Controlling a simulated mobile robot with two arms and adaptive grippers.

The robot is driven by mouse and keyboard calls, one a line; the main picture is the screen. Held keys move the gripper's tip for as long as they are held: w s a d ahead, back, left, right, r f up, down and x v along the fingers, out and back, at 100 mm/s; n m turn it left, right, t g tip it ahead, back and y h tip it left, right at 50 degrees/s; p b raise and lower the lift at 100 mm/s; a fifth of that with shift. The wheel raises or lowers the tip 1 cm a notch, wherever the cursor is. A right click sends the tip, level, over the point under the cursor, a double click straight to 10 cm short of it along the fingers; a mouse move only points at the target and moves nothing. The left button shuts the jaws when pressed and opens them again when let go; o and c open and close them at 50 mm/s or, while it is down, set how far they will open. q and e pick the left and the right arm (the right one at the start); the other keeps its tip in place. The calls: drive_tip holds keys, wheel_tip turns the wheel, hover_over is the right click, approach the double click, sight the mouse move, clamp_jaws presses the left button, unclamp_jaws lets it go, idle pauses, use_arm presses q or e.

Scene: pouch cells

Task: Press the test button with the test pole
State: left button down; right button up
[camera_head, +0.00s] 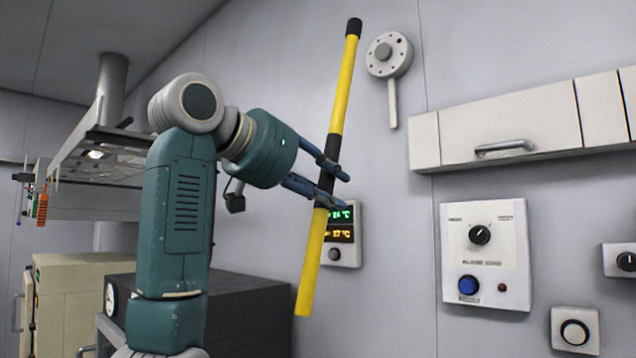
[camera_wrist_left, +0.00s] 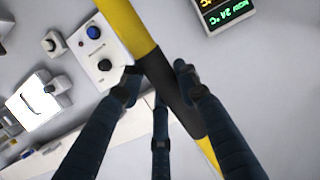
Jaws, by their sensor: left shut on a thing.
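The test pole (camera_head: 343,92) is yellow with a black top end and a black middle section. My left gripper (camera_head: 333,188) is shut on that black section and holds the pole steeply tilted, its top leaning right, in front of the wall. In the left wrist view, the fingers (camera_wrist_left: 158,76) close around the black part of the pole (camera_wrist_left: 126,24). A blue button (camera_head: 468,285) sits at the lower left of a white wall panel (camera_head: 508,250), right of the pole and apart from it. The button also shows in the left wrist view (camera_wrist_left: 93,32). My right gripper is out of view.
A small display (camera_head: 350,251) is behind the pole's lower half. A black knob (camera_head: 480,234) and a small red light (camera_head: 502,288) share the white panel. A cabinet (camera_head: 530,120) juts out above it. A round wall fixture (camera_head: 389,55) hangs near the pole's top.

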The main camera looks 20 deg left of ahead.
use_arm(q)
drive_tip(key=w+d+p, duration=0.3)
drive_tip(key=w+p, duration=0.2)
drive_tip(key=w, duration=0.4)
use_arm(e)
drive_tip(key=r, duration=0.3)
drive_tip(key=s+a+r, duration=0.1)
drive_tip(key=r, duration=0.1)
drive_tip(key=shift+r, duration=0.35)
use_arm(q)
drive_tip(key=shift+r, duration=0.1)
drive_tip(key=shift+w, duration=0.1)
drive_tip(key=shift+w+d+p, duration=0.15)
drive_tip(key=shift+w+p, duration=0.3)
drive_tip(key=shift+p, duration=0.15)
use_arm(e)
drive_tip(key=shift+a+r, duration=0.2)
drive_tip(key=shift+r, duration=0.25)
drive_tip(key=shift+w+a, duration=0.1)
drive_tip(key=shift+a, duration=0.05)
